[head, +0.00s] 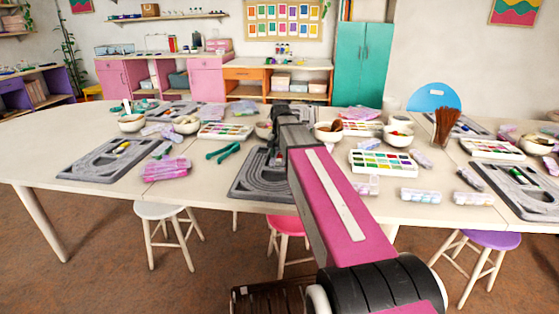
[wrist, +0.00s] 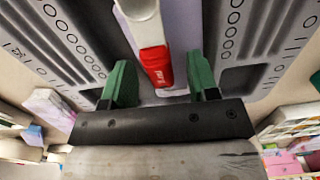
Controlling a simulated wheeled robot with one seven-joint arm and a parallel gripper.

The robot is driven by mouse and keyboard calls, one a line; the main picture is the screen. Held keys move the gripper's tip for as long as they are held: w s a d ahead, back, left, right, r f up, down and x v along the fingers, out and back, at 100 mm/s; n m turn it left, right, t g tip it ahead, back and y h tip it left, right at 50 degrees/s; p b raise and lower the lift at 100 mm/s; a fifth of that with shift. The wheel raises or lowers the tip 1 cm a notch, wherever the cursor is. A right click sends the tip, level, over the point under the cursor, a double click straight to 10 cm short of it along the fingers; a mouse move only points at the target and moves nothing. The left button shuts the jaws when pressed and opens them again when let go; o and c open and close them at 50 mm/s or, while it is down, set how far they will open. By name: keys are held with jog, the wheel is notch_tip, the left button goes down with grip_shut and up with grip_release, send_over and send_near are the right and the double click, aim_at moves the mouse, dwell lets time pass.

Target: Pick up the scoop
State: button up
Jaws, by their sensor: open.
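A red and white tool (wrist: 158,68) lies on the grey bead board (wrist: 250,80) in the wrist view. Its red end lies between the two green fingers, and its white part runs off the top edge. I cannot tell for sure that it is the scoop, as its far end is out of view. My gripper (wrist: 159,72) is open over the board, one finger on each side of the red end. No grip on it shows. In the head view my arm hides most of the gripper and the tool; part of the board (head: 250,187) shows below it.
Green pliers (head: 223,152) and a pink-purple bundle (head: 166,169) lie left of the board. A paint-like bead tray (head: 383,163) and bowls (head: 398,135) are to the right. Another grey board (head: 90,168) lies far left. Stools stand in front of the table.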

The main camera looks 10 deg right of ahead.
jog(key=c, duration=1)
jog(key=shift+o, duration=0.2)
jog(key=shift+r, duration=0.1)
